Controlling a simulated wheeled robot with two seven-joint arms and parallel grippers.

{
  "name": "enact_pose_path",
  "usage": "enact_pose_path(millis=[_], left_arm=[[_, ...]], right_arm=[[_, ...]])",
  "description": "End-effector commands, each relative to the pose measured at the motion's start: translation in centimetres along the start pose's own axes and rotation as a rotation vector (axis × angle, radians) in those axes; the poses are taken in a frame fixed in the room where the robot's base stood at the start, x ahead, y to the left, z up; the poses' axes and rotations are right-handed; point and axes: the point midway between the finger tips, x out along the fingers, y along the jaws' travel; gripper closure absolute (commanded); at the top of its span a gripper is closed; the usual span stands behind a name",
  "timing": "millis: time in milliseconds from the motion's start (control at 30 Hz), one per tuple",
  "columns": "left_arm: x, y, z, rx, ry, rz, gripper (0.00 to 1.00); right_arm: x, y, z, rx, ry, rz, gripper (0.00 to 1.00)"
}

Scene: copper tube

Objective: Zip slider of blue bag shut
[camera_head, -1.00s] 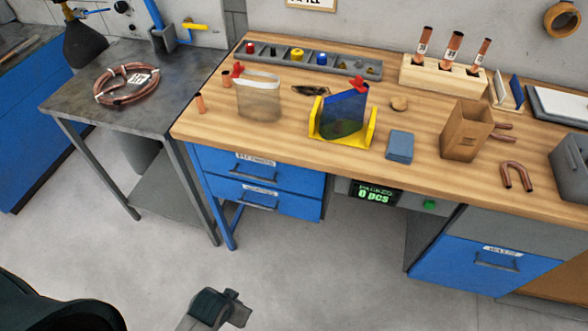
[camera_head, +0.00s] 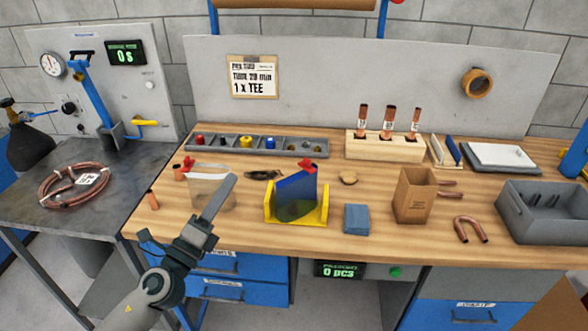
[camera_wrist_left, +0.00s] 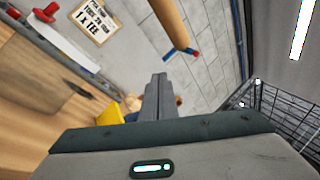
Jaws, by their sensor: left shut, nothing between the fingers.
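The blue bag (camera_head: 297,188) stands upright in a yellow holder (camera_head: 322,205) on the wooden bench. Its red slider (camera_head: 307,165) sits at the top edge, towards the right corner. A clear bag (camera_head: 198,185) with a red slider (camera_head: 188,163) at its left top corner stands to the left. My left gripper (camera_head: 230,180) is shut and empty, in front of the clear bag's right part in the head view and left of the blue bag. Its closed fingers (camera_wrist_left: 158,95) show in the left wrist view, with a yellow piece (camera_wrist_left: 110,115) beyond them. My right gripper is not in view.
A parts tray (camera_head: 300,153) lies behind the bags. A blue block (camera_head: 357,219), a cardboard box (camera_head: 414,196) and a copper U-bend (camera_head: 470,230) are to the right. A wooden rack (camera_head: 383,150) holds copper tubes. A grey bin (camera_head: 545,210) stands far right.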

Motion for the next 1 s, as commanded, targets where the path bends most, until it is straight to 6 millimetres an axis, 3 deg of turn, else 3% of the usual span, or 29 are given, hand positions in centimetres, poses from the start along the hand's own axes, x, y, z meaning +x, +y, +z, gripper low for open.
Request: enact_pose_path(millis=[100,200,400,1000], left_arm=[[2.3,-1.2,-1.7,0.342,0.192,-0.125,1.0],[3.0,-0.5,-3.0,0.584,0.333,-0.189,1.0],[3.1,1.9,-3.8,0.866,0.507,-0.237,1.0],[3.5,2.3,-4.1,0.911,0.537,-0.243,1.0]], right_arm=[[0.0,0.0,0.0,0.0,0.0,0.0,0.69],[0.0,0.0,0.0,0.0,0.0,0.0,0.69],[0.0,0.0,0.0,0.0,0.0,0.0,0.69],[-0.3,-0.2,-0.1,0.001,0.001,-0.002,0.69]])
